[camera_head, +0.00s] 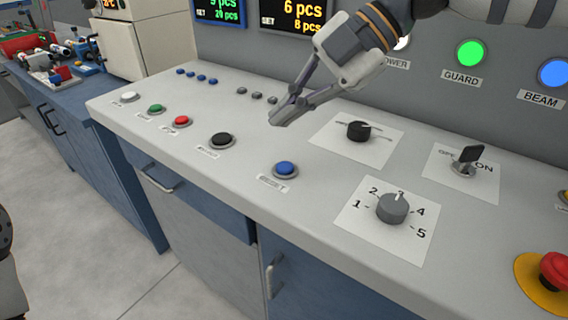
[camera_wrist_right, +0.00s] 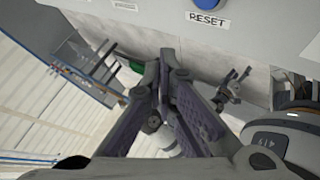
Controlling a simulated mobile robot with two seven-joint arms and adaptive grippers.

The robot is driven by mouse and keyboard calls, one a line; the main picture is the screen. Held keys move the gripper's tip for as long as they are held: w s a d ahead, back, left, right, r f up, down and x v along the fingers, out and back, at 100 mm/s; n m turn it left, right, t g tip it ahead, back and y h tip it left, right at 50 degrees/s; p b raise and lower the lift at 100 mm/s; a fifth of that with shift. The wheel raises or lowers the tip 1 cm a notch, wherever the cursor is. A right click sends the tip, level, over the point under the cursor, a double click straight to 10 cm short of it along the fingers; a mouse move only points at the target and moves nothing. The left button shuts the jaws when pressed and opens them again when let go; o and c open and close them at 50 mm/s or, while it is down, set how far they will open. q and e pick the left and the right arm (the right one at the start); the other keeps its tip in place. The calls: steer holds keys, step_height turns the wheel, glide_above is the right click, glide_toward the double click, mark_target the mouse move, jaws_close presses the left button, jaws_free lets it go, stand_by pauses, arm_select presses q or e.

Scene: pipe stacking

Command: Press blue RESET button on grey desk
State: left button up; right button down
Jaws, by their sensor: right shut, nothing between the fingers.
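The blue RESET button (camera_head: 285,168) sits in a round collar on the front half of the grey desk (camera_head: 330,225), with a small label before it. In the right wrist view the blue button (camera_wrist_right: 207,3) is cut off by the top edge, above its RESET label (camera_wrist_right: 208,20). My right gripper (camera_head: 279,119) is shut and empty. In the head view it appears above the desk, behind the button and apart from it. Its closed fingers (camera_wrist_right: 166,62) show in the wrist view, below the label in the picture. My left gripper is not in view.
A black button (camera_head: 221,140) lies left of the blue one, with red (camera_head: 181,121), green and white buttons farther left. A numbered grey knob (camera_head: 392,207) and a black knob (camera_head: 358,130) stand to the right. A red mushroom button (camera_head: 553,270) is at the right edge.

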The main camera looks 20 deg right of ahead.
glide_above(287, 168)
step_height(287, 168, down, 5)
steer(key=shift+s+r+b, duration=0.1)
steer(key=shift+r+b, duration=0.1)
steer(key=shift+b, duration=0.25)
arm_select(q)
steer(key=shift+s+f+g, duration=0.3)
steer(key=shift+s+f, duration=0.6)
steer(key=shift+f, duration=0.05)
arm_select(e)
steer(key=shift+f, duration=0.95)
steer(key=shift+f, duration=0.1)
steer(key=shift+f, duration=0.3)
steer(key=shift+f, duration=0.4)
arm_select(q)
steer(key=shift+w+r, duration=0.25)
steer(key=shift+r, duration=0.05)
arm_select(e)
steer(key=shift+r, duration=0.8)
steer(key=shift+r, duration=0.15)
